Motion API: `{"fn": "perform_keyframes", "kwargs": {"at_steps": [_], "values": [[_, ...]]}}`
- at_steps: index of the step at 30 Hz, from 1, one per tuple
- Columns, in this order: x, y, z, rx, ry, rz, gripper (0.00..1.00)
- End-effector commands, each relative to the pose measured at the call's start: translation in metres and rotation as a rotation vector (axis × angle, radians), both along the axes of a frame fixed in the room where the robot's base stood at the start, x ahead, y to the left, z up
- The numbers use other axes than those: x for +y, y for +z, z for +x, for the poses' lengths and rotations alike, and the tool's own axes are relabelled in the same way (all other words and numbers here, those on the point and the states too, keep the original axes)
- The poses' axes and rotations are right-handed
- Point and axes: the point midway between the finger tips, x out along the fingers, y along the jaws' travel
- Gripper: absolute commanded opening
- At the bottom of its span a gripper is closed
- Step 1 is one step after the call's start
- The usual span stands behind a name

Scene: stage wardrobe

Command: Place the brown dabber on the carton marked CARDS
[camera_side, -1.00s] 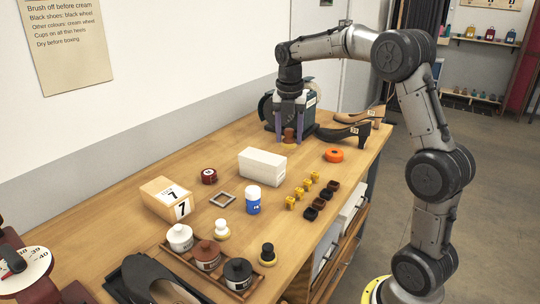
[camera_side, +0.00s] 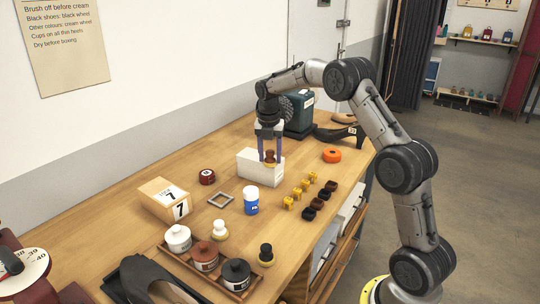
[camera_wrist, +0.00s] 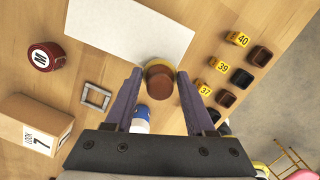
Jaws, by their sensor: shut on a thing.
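My gripper (camera_side: 269,154) is shut on the brown dabber (camera_side: 270,156), which has a brown knob and a pale yellowish base. It is upright between the two purple fingers and also shows in the wrist view (camera_wrist: 159,80). A plain white carton (camera_side: 252,168) lies on the bench; it also shows in the wrist view (camera_wrist: 120,35). The dabber overlaps the carton's right part in the side view and its near edge in the wrist view. Whether they touch is unclear. I can read no CARDS marking; a tan carton (camera_side: 158,197) reads 7.
A blue-and-white jar (camera_side: 251,203) stands close in front of the white carton. Yellow number blocks (camera_side: 298,192) and dark little cups (camera_side: 316,204) stand to the right.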

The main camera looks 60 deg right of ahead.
Motion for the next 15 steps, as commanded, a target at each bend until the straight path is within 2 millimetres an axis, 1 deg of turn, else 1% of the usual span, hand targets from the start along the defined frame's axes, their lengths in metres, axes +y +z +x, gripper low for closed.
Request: {"fn": "perform_keyframes", "kwargs": {"at_steps": [7,11,12,14,15], "values": [[0.0,-0.0005,0.0002,-0.001,0.0,-0.001,0.02],[0.0001,-0.0039,0.0001,-0.001,0.0,-0.001,0.02],[0.0001,-0.0034,0.0002,-0.001,0.0,-0.001,0.62],[0.0001,-0.0034,0.0002,-0.001,0.0,-0.001,0.73],[0.0,-0.0033,0.0001,-0.001,0.0,-0.001,0.8]]}}
